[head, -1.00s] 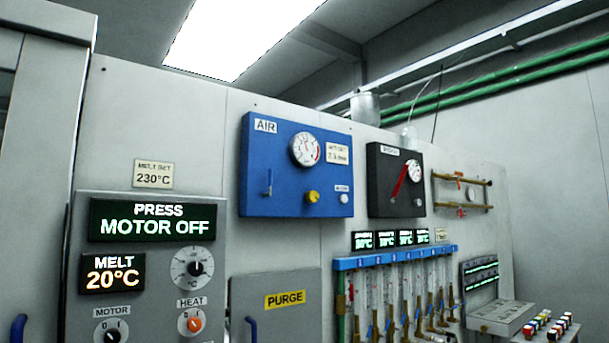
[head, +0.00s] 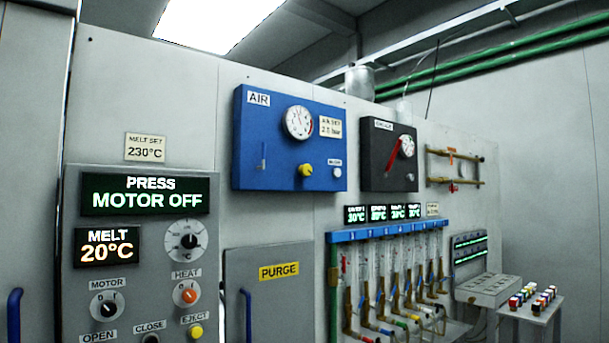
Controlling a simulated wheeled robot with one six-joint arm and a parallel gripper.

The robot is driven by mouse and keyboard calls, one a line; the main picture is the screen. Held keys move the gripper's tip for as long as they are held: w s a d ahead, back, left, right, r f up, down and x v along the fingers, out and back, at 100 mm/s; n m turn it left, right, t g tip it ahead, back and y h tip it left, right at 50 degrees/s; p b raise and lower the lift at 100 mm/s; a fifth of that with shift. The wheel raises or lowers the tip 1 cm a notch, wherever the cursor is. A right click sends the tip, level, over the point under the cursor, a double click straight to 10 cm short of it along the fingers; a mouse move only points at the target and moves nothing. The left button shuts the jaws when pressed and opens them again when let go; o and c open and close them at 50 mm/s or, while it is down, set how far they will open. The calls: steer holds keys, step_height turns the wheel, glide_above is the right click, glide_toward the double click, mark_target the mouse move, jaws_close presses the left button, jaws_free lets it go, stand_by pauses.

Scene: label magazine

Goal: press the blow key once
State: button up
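A blue AIR panel (head: 270,160) hangs on the grey wall in the middle of the head view. It carries a round gauge (head: 298,122), a yellow knob (head: 305,170), a small lever (head: 263,156) and a small pale round button (head: 337,173). A tiny label (head: 334,162) sits just above that button; its lettering is too small to read surely, so I cannot confirm which control is the blow key. My gripper is not in view.
The press panel (head: 215,250) at left reads MOTOR OFF and MELT 20°C. A PURGE door (head: 250,310) is beside it. A black gauge box (head: 375,160), a blue-topped tube rack (head: 400,231) and a small table (head: 545,312) with coloured blocks stand to the right.

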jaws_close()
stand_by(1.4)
